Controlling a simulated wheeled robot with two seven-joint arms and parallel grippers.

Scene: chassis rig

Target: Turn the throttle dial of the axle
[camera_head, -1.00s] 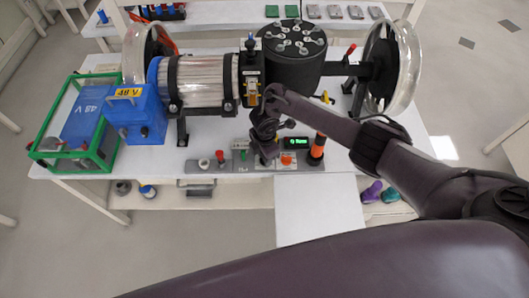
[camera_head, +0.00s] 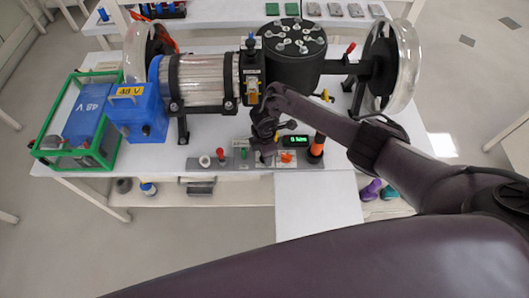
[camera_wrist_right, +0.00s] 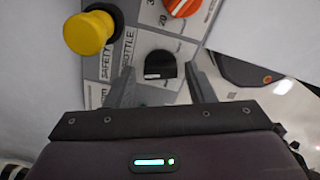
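In the right wrist view a black throttle dial (camera_wrist_right: 160,66) with a pale mark sits on a grey printed panel (camera_wrist_right: 120,72). The printing beside it reads THROTTLE. My right gripper (camera_wrist_right: 159,72) is open, with one finger on each side of the dial and a visible gap on both sides. In the head view my right gripper (camera_head: 264,146) is over the control panel and hides the dial. The axle rig shows a ribbed silver motor (camera_head: 203,80), a black drum (camera_head: 291,58) and a clear-rimmed wheel (camera_head: 397,66). My left gripper is out of view.
A yellow mushroom button (camera_wrist_right: 89,33) and an orange dial (camera_wrist_right: 183,5) stand close to the throttle dial. A blue 48 V box (camera_head: 137,115) stands left.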

